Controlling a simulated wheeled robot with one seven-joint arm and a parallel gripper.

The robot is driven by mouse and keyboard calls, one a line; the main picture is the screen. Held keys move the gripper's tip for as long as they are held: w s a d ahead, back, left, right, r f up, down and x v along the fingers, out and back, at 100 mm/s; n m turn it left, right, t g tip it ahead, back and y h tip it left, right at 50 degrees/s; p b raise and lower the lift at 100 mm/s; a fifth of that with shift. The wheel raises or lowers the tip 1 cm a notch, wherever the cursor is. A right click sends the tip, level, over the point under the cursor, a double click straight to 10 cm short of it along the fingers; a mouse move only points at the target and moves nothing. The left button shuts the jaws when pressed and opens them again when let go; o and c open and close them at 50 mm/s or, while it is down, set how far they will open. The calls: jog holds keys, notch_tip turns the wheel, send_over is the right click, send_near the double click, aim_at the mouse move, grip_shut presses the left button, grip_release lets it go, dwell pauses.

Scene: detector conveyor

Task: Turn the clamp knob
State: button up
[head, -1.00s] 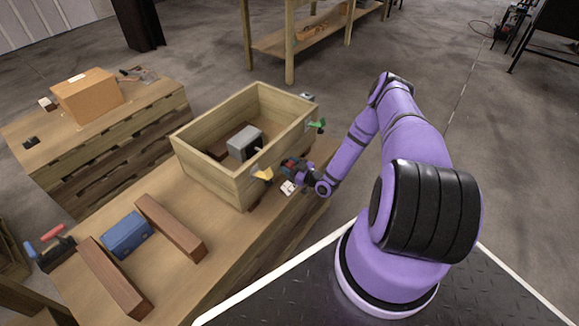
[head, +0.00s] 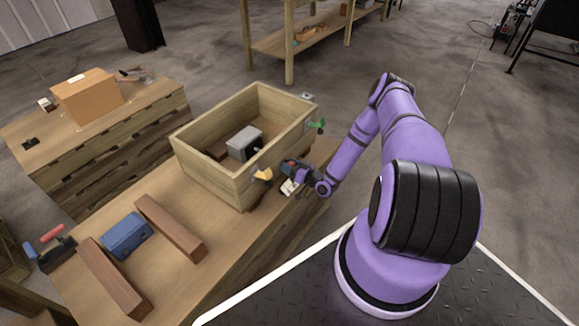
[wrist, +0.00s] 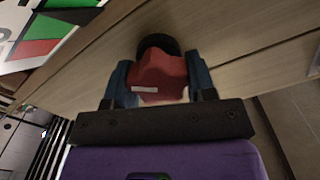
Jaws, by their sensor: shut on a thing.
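The red clamp knob (wrist: 158,76) shows in the wrist view, with a white mark on its face and a dark round part behind it. My gripper (wrist: 160,82) has its blue fingers on both sides of the knob, shut on it. In the head view my gripper (head: 287,165) is at the right outer wall of the wooden box (head: 212,179). The knob is mostly hidden by the fingers there. Whether the clamp is tight cannot be told.
A grey block (head: 242,143) is inside the box. A white card (head: 289,187) lies below my gripper. A blue block (head: 127,236) and brown bars (head: 170,228) lie at the front left.

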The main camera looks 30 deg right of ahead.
dwell(0.4)
jog(key=o, duration=0.9)
jog(key=v, duration=1.1)
